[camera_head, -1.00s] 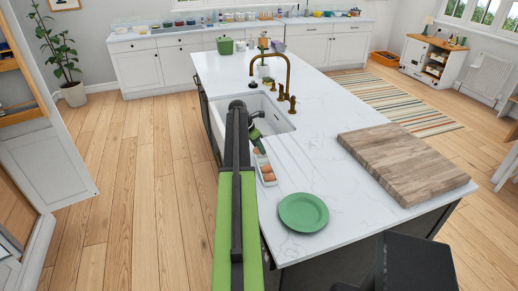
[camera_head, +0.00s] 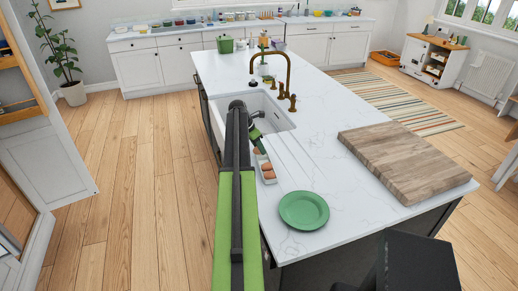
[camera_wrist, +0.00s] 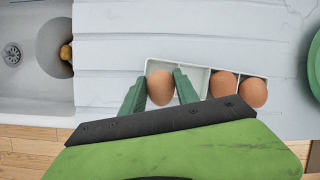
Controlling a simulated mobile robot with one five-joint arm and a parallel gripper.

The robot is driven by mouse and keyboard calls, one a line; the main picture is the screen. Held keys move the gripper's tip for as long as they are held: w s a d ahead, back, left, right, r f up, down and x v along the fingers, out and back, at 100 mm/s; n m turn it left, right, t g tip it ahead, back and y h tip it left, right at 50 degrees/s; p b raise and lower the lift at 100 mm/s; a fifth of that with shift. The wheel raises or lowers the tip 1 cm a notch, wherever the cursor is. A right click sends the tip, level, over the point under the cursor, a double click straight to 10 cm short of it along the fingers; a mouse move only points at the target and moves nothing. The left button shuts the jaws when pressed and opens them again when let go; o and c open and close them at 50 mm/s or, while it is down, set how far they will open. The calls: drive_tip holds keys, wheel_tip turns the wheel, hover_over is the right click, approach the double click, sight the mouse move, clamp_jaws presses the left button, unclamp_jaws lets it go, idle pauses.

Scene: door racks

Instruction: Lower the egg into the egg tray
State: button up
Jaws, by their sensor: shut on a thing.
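My gripper (camera_wrist: 160,88) is shut on a brown egg (camera_wrist: 160,86), with one green finger on each side of it. The held egg is at the left end of the white egg tray (camera_wrist: 193,76); I cannot tell whether it touches the tray's floor. Two other brown eggs (camera_wrist: 222,84) (camera_wrist: 253,93) sit in the tray's right part, with an empty compartment between them and my gripper. In the head view the egg tray (camera_head: 270,181) lies on the counter beside the sink, partly hidden by my arm.
The white sink (camera_head: 272,113) and brass tap (camera_head: 286,75) are beyond the tray on the counter. A green plate (camera_head: 304,210) lies nearer, and a thick wooden board (camera_head: 405,163) is to the right. Clear counter lies between tray and board.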

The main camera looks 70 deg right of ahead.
drive_tip(key=o, duration=0.9)
drive_tip(key=shift+c, duration=0.2)
drive_tip(key=shift+r, duration=0.15)
drive_tip(key=p+v, duration=1.6)
drive_tip(key=v, duration=0.1)
drive_tip(key=shift+a, duration=0.1)
